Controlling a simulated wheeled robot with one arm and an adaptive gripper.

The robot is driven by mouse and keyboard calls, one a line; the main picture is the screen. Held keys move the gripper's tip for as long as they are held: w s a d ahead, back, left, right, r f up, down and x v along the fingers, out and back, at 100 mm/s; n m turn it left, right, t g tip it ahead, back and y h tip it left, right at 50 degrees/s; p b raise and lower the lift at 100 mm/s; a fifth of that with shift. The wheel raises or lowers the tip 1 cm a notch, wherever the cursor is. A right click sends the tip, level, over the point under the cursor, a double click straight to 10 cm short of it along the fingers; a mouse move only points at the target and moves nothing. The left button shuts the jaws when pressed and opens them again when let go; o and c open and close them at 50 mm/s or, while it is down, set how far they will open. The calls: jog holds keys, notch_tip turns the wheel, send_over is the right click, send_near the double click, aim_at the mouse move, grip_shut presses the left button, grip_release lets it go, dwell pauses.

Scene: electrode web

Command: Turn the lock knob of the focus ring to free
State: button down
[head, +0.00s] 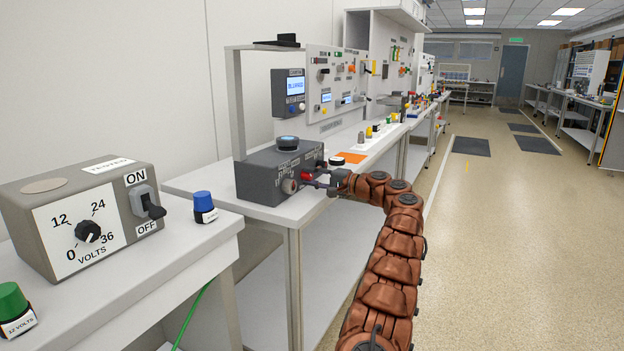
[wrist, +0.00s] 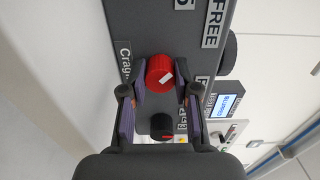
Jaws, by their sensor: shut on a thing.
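A red knob (wrist: 158,74) with a white mark sits on the face of a dark grey box. In the wrist view the mark lies aslant, its upper end to the right. A label reading FREE (wrist: 213,22) is at the upper right of the knob. My gripper (wrist: 160,78) has its fingers on both sides of the red knob and is shut on it. In the head view the grey box (head: 262,178) stands on a white bench, with my gripper (head: 316,179) at its front face. The fingers partly hide other labels.
A black knob (wrist: 161,126) with a red mark is close beside the red one, between my fingers' bases. A grey round knob (head: 289,186) is on the same face. A power supply (head: 85,215) stands on the nearer bench. The floor aisle at right is clear.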

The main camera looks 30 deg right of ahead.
jog(key=c, duration=0.9)
grip_release()
jog(key=shift+o, duration=0.2)
jog(key=shift+s, duration=0.1)
jog(key=v, duration=1.2)
jog(key=shift+f, duration=0.1)
